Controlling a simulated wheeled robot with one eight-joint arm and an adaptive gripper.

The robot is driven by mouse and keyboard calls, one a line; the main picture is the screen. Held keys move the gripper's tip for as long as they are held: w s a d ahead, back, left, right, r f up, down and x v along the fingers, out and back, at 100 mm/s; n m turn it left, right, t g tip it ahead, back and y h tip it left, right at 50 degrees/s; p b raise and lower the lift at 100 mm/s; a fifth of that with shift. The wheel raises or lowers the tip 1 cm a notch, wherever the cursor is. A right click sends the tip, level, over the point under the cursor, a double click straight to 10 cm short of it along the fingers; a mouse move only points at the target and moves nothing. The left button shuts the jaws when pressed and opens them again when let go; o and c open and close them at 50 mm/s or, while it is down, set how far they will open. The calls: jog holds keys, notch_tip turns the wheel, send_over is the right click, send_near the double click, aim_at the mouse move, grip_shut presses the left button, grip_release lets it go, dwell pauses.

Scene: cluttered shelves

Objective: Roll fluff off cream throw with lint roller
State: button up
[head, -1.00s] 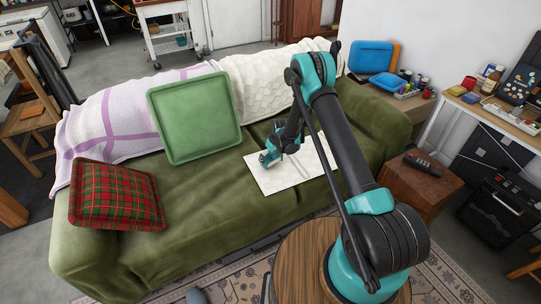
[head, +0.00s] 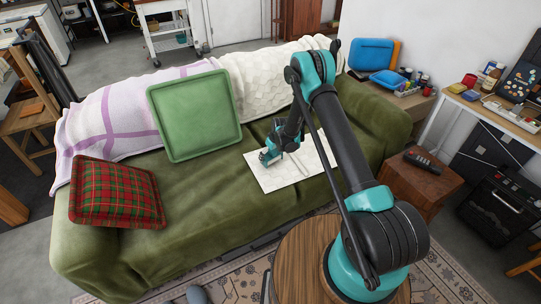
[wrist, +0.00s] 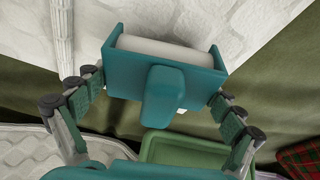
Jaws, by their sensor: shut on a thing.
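A flat cream throw (head: 305,173) lies on the sofa seat, right of centre. It fills the top of the wrist view (wrist: 255,35) and has a quilted texture. A pale, narrow raised strip (head: 299,164) runs across it, right of my gripper; the strip looks ribbed in the wrist view (wrist: 61,35). My gripper (head: 268,156) is low over the throw's left part. It is shut on the teal lint roller (wrist: 165,92), whose white roll (wrist: 165,50) faces the throw. I cannot tell whether the roll touches it. No separate fluff can be made out.
The green sofa (head: 200,215) holds a green cushion (head: 194,115) and a red plaid cushion (head: 117,193). A cream cover (head: 262,78) and a purple-striped blanket (head: 110,120) drape its back. A wooden side table (head: 420,182) with a remote (head: 423,160) stands right.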

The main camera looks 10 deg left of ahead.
jog(key=shift+f, duration=0.45)
jog(key=shift+d, duration=0.1)
jog(key=shift+w+d, duration=0.55)
jog(key=shift+d, duration=0.25)
jog(key=shift+w+d, duration=0.5)
jog(key=shift+d, duration=0.3)
jog(key=shift+s+a, duration=0.55)
jog(key=shift+a, duration=0.35)
jog(key=shift+s+a, duration=0.55)
jog(key=shift+a, duration=0.3)
jog(key=shift+r, duration=3.55)
